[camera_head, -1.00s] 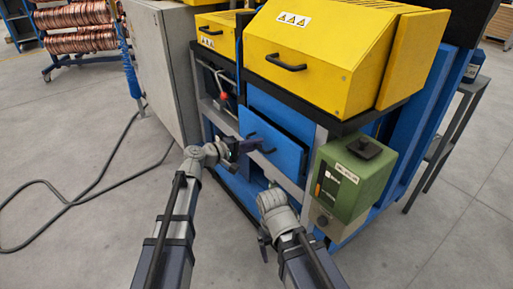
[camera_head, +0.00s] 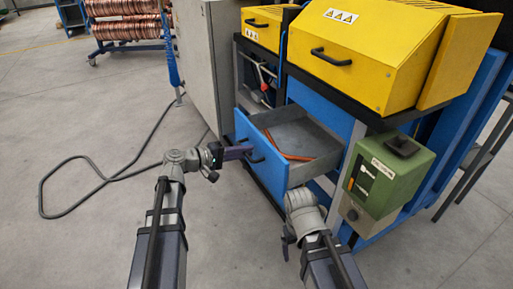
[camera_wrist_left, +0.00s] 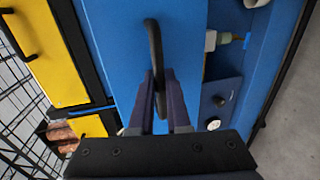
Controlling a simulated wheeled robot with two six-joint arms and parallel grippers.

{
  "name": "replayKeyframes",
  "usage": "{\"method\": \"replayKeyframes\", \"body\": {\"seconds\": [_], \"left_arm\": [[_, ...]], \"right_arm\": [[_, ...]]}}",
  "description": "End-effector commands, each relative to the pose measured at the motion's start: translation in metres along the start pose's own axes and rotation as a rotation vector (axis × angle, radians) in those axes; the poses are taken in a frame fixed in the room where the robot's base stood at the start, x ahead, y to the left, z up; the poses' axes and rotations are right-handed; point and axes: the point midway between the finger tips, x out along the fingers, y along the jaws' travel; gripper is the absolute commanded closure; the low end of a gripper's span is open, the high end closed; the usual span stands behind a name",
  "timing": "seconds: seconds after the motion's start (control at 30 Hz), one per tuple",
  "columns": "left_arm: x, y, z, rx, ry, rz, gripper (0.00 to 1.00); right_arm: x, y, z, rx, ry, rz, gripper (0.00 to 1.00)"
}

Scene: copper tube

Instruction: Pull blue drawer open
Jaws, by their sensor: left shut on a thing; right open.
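The blue drawer (camera_head: 262,160) is pulled out from the machine in the head view, and its grey inside shows from above. A thin copper-coloured tube (camera_head: 287,146) lies in it. My left gripper (camera_head: 243,151) is at the black handle on the drawer front. In the left wrist view its fingers (camera_wrist_left: 160,100) are shut on the dark handle (camera_wrist_left: 154,45), with the blue drawer front (camera_wrist_left: 115,40) behind. My right gripper (camera_head: 287,240) is near the drawer's lower right corner, apart from it; its fingers are small in the picture.
A green box (camera_head: 390,175) stands right of the drawer. Yellow covers (camera_head: 370,45) with black handles sit above. A grey cabinet (camera_head: 205,60) stands left, with a black cable (camera_head: 100,178) on the floor. A rack of copper coils (camera_head: 125,30) is at the back left. Floor at left is mostly free.

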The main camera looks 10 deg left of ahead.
Motion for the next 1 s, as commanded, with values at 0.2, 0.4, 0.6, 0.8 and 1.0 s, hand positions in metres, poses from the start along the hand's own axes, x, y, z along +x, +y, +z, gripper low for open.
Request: {"method": "replayKeyframes", "body": {"seconds": [0.2, 0.4, 0.6, 0.8, 1.0], "left_arm": [[-0.0125, -0.0032, 0.0010, 0.000, -0.002, -0.002, 1.00], [-0.0141, -0.0036, 0.0008, 0.001, -0.003, -0.002, 1.00], [-0.0139, -0.0036, 0.0008, 0.001, -0.003, -0.002, 1.00], [-0.0138, -0.0033, 0.0005, 0.001, -0.002, -0.001, 0.64], [-0.0138, -0.0031, 0.0003, 0.000, -0.001, -0.001, 0.55]], "right_arm": [[0.0002, 0.0000, 0.0000, 0.000, 0.000, 0.000, 0.11], [0.0002, 0.0000, 0.0000, 0.000, 0.000, 0.000, 0.11], [0.0002, 0.0000, 0.0000, 0.000, 0.000, 0.000, 0.11], [0.0001, 0.0000, 0.0000, 0.000, 0.000, 0.000, 0.11], [0.0001, 0.0000, 0.0000, 0.000, 0.000, 0.000, 0.11]]}}
